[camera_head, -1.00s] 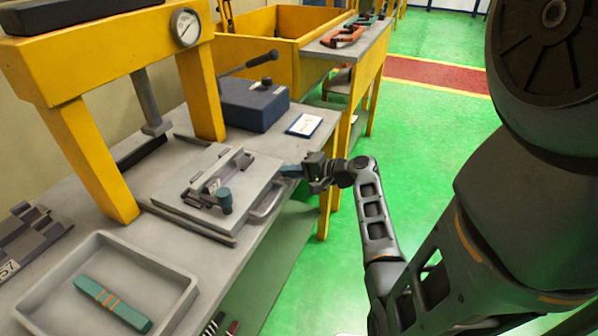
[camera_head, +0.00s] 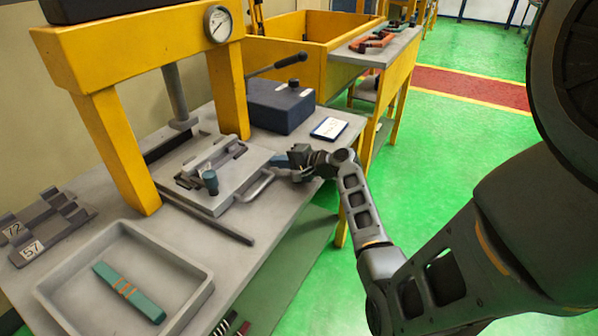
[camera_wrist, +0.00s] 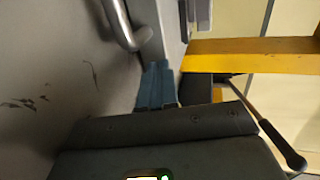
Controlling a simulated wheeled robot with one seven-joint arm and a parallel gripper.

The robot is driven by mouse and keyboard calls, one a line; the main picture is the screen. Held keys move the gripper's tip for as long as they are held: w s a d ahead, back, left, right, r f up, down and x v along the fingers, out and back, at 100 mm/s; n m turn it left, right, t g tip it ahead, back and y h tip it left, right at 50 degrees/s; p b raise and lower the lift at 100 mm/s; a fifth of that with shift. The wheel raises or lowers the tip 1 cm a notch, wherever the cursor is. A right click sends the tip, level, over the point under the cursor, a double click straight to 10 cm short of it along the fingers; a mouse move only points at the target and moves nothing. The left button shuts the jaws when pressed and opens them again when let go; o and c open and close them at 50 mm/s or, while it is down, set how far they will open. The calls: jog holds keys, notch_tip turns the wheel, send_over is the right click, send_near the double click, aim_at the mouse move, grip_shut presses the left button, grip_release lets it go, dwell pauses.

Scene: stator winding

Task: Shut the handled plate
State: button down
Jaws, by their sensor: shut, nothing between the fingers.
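The handled plate (camera_head: 235,190) is a grey slab on rails at the yellow press, its inner part beneath the press frame and its front part sticking out. Its bar handle (camera_head: 258,187) is on the front edge and also shows at the top of the wrist view (camera_wrist: 122,25). My gripper (camera_head: 279,160) is shut and empty, with blue fingertips at the plate's front edge beside the handle's far end. In the wrist view the fingertips (camera_wrist: 156,84) appear against or very near that edge; contact is unclear.
The yellow press (camera_head: 118,140) with its gauge stands over the bench. A dark blue box (camera_head: 282,108) with a lever and a white card (camera_head: 329,128) lie beyond the gripper. A grey tray (camera_head: 190,302) with a teal bar (camera_head: 128,290) is at the front left.

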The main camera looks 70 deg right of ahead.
aim_at(251, 152)
jog(key=w, duration=0.2)
jog(key=w+d+b, duration=0.1)
jog(key=w, duration=0.2)
jog(key=w+d, duration=0.1)
jog(key=w, duration=0.2)
jog(key=shift+b, duration=0.4)
jog(key=shift+w, duration=0.3)
jog(key=shift+w+r, duration=0.1)
jog(key=shift+r, duration=0.05)
